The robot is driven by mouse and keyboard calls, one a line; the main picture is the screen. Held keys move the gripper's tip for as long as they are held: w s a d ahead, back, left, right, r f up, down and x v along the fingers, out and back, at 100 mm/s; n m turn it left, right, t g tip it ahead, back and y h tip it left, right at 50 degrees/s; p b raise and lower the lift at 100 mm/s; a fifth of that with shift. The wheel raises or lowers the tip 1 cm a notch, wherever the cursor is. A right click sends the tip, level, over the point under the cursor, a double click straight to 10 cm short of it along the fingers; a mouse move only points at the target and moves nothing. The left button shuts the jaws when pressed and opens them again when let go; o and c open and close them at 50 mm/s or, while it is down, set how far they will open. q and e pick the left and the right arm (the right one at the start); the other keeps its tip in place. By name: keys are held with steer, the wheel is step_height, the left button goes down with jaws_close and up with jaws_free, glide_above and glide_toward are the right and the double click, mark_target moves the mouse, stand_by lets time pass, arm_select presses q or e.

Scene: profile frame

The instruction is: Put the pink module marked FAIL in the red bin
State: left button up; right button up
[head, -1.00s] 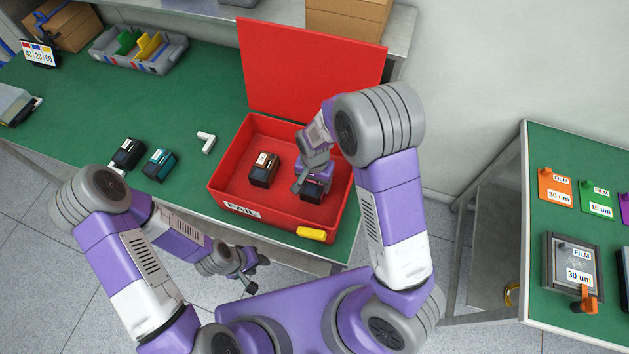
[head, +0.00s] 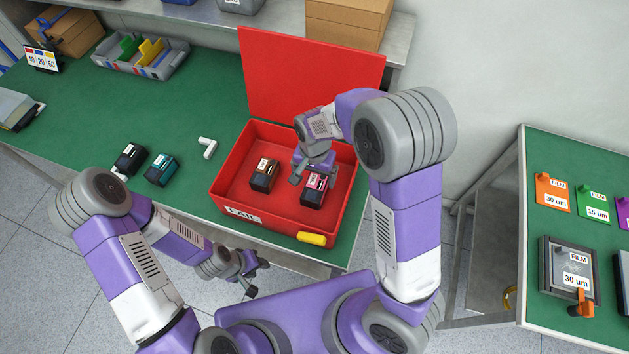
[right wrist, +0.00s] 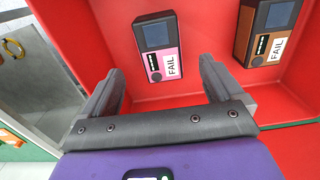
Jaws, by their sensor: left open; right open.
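The pink module (head: 314,190) lies on the floor of the open red bin (head: 228,196), in its right part. In the right wrist view the pink module (right wrist: 158,47) shows a dark screen and a white FAIL label. My right gripper (head: 309,175) is over the bin, above and behind the pink module, open and empty. In the right wrist view its two fingers (right wrist: 158,82) are apart, with the module beyond them and clear of them. My left gripper (head: 249,276) is open and empty, low in front of the table edge.
An orange-brown module (head: 263,175) marked FAIL (right wrist: 268,30) lies in the bin left of the pink one. The bin's lid stands open behind it. A black module (head: 130,158), a teal module (head: 161,170) and a white L-shaped piece (head: 208,148) lie on the green table left of the bin.

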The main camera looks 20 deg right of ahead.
mark_target(315, 188)
step_height(315, 188, up, 5)
steer(key=shift+f+p, duration=0.15)
steer(key=shift+p, duration=0.15)
stand_by(0.4)
